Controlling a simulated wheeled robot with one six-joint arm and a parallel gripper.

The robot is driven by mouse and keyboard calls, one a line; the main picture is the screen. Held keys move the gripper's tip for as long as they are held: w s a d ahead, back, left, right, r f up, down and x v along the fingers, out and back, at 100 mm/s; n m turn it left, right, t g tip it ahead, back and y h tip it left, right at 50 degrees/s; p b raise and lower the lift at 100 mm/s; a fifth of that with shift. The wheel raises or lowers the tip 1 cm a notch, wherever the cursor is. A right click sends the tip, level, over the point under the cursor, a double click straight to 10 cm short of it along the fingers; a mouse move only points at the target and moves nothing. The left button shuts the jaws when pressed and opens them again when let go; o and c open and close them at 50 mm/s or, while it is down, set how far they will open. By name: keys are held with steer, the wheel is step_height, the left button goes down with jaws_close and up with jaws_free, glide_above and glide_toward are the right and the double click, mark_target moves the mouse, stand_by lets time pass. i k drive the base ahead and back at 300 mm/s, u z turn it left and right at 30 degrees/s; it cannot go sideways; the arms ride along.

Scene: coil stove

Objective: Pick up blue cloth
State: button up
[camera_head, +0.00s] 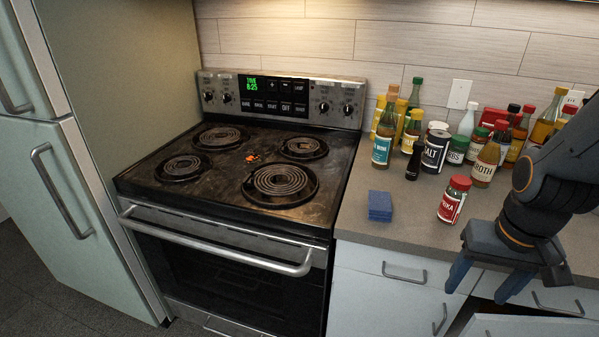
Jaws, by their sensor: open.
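The blue cloth (380,206) is a small folded block on the grey counter (385,235), just right of the stove. Nothing lies on top of it. My gripper (480,292) is at the lower right, in front of the counter's edge, to the right of and nearer than the cloth. Its two blue fingers point down and are apart, with nothing seen between them.
A red-capped paprika jar (453,200) stands on the counter between the cloth and my arm. Several bottles and jars, including a salt container (435,152), crowd the back. A drawer (520,325) appears open below my gripper.

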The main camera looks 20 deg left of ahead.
mark_target(379, 208)
steer(key=z, duration=0.1)
steer(key=k, duration=1)
steer(key=u, duration=0.8)
steer(key=i, duration=1.6)
steer(key=z, duration=0.7)
